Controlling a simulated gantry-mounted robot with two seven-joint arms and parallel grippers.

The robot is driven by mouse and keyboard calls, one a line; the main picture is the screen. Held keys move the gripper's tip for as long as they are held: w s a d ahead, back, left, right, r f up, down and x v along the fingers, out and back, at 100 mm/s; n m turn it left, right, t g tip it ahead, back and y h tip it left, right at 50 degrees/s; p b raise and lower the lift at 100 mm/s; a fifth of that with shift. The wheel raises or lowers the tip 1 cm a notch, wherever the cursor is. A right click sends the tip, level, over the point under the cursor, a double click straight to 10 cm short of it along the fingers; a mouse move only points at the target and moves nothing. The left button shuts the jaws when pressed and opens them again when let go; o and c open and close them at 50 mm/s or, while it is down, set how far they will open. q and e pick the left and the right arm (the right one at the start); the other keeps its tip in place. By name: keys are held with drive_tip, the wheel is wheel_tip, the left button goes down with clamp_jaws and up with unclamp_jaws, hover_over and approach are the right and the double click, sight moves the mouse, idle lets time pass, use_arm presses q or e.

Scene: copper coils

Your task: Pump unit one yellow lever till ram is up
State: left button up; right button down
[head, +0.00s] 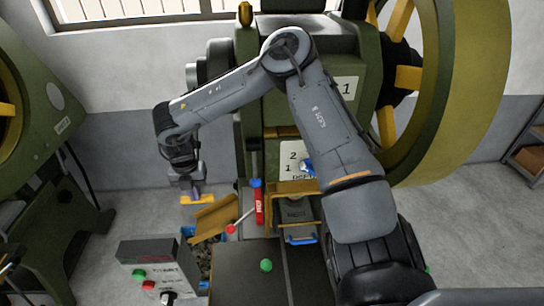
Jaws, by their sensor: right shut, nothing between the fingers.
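Unit one is the large green machine (250,60) in the middle, with a "1" plate (346,87) on its right side. My right arm reaches across its front. My right gripper (192,194) points down at the machine's left side, shut and empty. A short yellow bar (197,200), perhaps the yellow lever's handle, lies right at the fingertips; I cannot tell whether they touch it. I cannot make out the ram for certain; my arm covers part of the machine. My left gripper is not in view.
A control box (158,262) with green and red buttons stands at lower left. A red-knobbed lever (231,229), a tilted yellow chute (216,217) and a green knob (266,265) are close by. A big flywheel (440,90) is at right. Another green machine (35,110) stands left.

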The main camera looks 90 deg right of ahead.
drive_tip(key=shift+s+d+f+b, duration=0.1)
drive_tip(key=shift+d+f+b, duration=0.15)
drive_tip(key=shift+f, duration=0.35)
drive_tip(key=shift+s+d+f+b, duration=0.15)
drive_tip(key=shift+f+b, duration=0.15)
drive_tip(key=shift+f, duration=0.25)
drive_tip(key=shift+w+a+r+p, duration=0.1)
drive_tip(key=shift+r+p, duration=0.2)
drive_tip(key=shift+r, duration=0.05)
drive_tip(key=a+r+p, duration=0.6)
drive_tip(key=r+p, duration=0.2)
drive_tip(key=r, duration=0.5)
drive_tip(key=shift+s+a+r, duration=0.2)
drive_tip(key=shift+s+r, duration=0.05)
drive_tip(key=shift+s, duration=0.15)
drive_tip(key=shift+f, duration=0.1)
